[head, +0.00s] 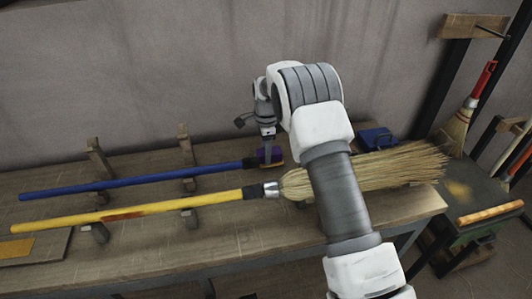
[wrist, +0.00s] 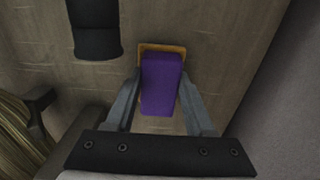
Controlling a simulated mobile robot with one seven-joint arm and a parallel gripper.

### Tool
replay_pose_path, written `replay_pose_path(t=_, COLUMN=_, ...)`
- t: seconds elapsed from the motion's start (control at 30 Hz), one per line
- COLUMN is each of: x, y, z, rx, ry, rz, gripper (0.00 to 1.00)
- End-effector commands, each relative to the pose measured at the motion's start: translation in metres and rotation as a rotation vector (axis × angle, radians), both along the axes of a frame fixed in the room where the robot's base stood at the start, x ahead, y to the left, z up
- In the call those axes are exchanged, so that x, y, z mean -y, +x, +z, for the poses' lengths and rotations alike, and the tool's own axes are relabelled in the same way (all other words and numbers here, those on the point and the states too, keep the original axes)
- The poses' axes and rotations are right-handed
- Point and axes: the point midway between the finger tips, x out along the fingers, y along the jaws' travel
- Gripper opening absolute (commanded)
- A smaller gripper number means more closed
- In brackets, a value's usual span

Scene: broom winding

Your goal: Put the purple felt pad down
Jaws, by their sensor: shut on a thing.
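The purple felt pad (wrist: 161,85) is between the two fingers of my gripper (wrist: 160,104) in the wrist view. My gripper is shut on it. A thin orange-brown edge (wrist: 163,46) shows around the pad's far end; I cannot tell whether it is part of the pad or a piece under it. In the head view the pad (head: 270,154) is small, beside the black end of the blue handle (head: 140,180), low over the workbench (head: 200,240). I cannot tell whether the pad touches the bench.
A yellow-handled broom (head: 150,209) with straw bristles (head: 370,172) lies in front, across wooden supports. A dark blue object (head: 376,138) sits behind the bristles. The wall (head: 150,60) is close behind.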

Motion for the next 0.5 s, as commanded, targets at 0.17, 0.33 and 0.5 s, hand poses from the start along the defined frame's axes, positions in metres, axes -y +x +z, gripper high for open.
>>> replay_pose_path(t=0.17, x=-0.0002, y=0.0005, z=-0.0018, rx=0.002, ry=0.000, rz=0.000, gripper=0.00)
replay_pose_path(t=0.33, x=-0.0004, y=0.0003, z=-0.0046, rx=0.002, ry=0.000, rz=0.001, gripper=0.00)
replay_pose_path(t=0.5, x=-0.0004, y=0.0002, z=-0.0046, rx=0.001, ry=0.000, rz=0.001, gripper=0.77)
